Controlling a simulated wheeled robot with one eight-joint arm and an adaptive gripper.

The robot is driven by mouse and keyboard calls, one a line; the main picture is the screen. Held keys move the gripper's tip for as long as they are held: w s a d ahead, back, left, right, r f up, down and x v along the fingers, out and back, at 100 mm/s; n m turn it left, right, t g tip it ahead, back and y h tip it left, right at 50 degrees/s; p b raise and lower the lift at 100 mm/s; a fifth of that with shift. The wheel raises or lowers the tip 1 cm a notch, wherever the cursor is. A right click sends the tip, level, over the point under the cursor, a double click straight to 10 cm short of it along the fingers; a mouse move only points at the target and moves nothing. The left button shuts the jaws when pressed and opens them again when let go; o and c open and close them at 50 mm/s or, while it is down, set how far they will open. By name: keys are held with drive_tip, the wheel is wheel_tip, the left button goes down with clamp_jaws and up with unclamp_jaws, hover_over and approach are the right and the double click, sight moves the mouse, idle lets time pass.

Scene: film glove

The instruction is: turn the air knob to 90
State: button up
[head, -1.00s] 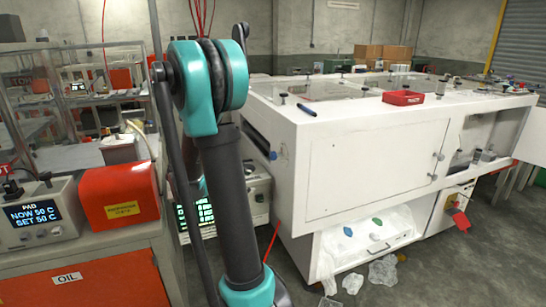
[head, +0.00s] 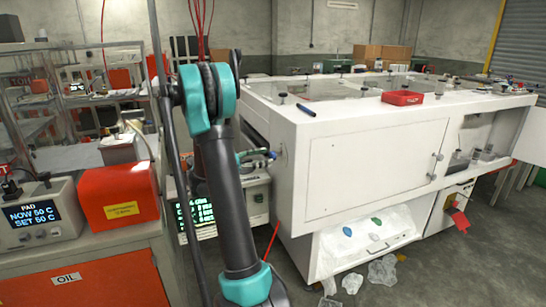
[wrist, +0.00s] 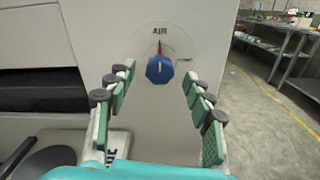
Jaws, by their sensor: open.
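The blue air knob (wrist: 160,70) is on a white panel under the label AIR, with a thin red pointer just above it pointing about straight up. In the wrist view my gripper (wrist: 157,80) is open, with one green-padded finger on each side of the knob and a gap on both sides. The knob appears just ahead of the fingertips, and I see no contact. In the head view my gripper (head: 257,154) is beside the left end of the white cabinet, next to the knob (head: 273,154). Scale numbers are too small to read.
The white cabinet (head: 365,165) fills the right side, with a red tray (head: 402,97) on top. A bench with a red box (head: 118,192) and a heater display (head: 32,214) stands at left. A dark slot (wrist: 40,92) is left of the knob panel. Floor at right is open.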

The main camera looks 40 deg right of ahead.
sight(270, 156)
drive_tip(key=shift+x, duration=2.2)
drive_tip(key=c, duration=1.2)
